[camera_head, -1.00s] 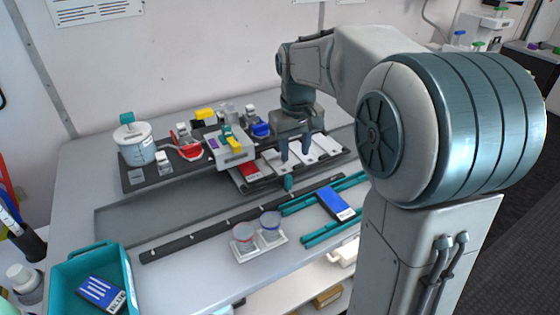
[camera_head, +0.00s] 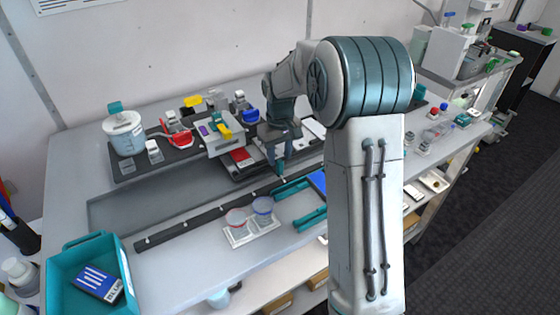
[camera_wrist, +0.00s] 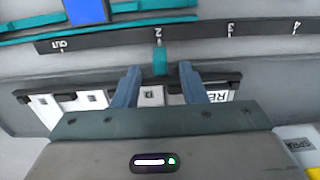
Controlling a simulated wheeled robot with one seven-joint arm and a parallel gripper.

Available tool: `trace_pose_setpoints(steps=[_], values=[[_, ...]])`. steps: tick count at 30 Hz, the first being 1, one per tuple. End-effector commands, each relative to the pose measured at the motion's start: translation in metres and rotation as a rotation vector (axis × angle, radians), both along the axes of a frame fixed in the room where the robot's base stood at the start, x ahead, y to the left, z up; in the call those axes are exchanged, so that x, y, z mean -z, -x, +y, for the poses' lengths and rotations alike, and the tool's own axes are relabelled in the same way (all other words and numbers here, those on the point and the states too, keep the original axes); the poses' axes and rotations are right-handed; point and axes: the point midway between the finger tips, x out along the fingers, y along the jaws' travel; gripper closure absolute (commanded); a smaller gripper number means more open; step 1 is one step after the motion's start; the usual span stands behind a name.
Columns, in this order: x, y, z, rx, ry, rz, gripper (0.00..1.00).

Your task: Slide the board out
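The board (camera_head: 232,173) is a dark, flat sled carrying a red card (camera_head: 240,156) and white panels. In the wrist view its dark front edge (camera_wrist: 62,92) runs across the picture, with white panels behind it. A teal tab (camera_wrist: 160,62) stands at the board's front edge, beside the mark "2" of a black scale bar. My gripper (camera_wrist: 158,72) is open, its two blue-grey fingers apart, one on each side of the tab's line. In the head view my gripper (camera_head: 278,150) is low over the board, and my arm hides its right part.
The black scale bar (camera_wrist: 195,34) is marked OUT, 2, 3, 4. Beyond it lie teal rails (camera_head: 292,187) and a blue card (camera_head: 318,181). A teal bin (camera_head: 126,265) is at front left. The grey strip left of the board is clear.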

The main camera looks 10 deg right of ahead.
Motion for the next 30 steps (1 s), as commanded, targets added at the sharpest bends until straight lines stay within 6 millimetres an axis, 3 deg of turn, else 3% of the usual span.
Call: trace_pose_setpoints(steps=[6,18,22,30], values=[[0.028,0.0,0.0,0.001,-0.001,0.001,0.62],[0.036,0.0,0.0,0.001,0.0,-0.001,0.62],[0.035,0.0,0.0,0.001,0.0,-0.001,0.98],[0.035,-0.001,0.0,-0.005,0.0,-0.001,1.0]])
